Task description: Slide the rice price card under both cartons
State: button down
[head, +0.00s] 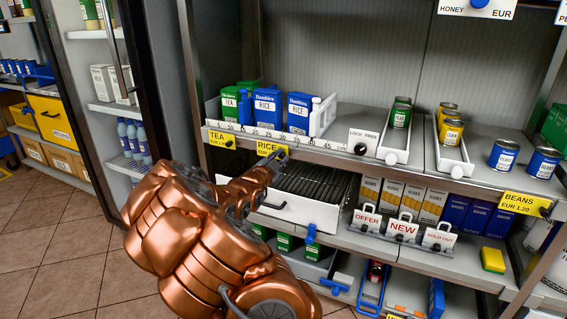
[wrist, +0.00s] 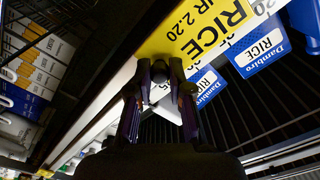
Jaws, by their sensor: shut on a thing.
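The yellow rice price card (head: 272,149) sits on the front edge of the upper shelf. It also shows large in the wrist view (wrist: 199,30), reading RICE and EUR 2.20. Two blue rice cartons stand above on the shelf, a left one (head: 267,108) and a right one (head: 299,112). In the head view the card lies mostly below the left carton, left of the right one. My gripper (head: 273,160) is at the card's lower edge. In the wrist view my gripper (wrist: 160,76) is closed around the card's dark knob, which the fingers partly hide.
The yellow tea card (head: 222,139) is left on the same edge, below a green tea carton (head: 230,104). A white lock sign (head: 362,142) stands to the right. A wire drawer (head: 300,205) sits below. Offer signs (head: 403,228) line the lower shelf.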

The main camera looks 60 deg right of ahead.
jog(key=shift+s+r, duration=0.1)
jog(key=shift+s, duration=0.15)
jog(key=c, duration=1)
grip_release()
jog(key=shift+c, duration=0.2)
jog(key=shift+a, duration=0.1)
jog(key=s+a, duration=0.2)
jog(key=a, duration=0.9)
jog(key=shift+a, duration=0.25)
jog(key=shift+s, duration=0.1)
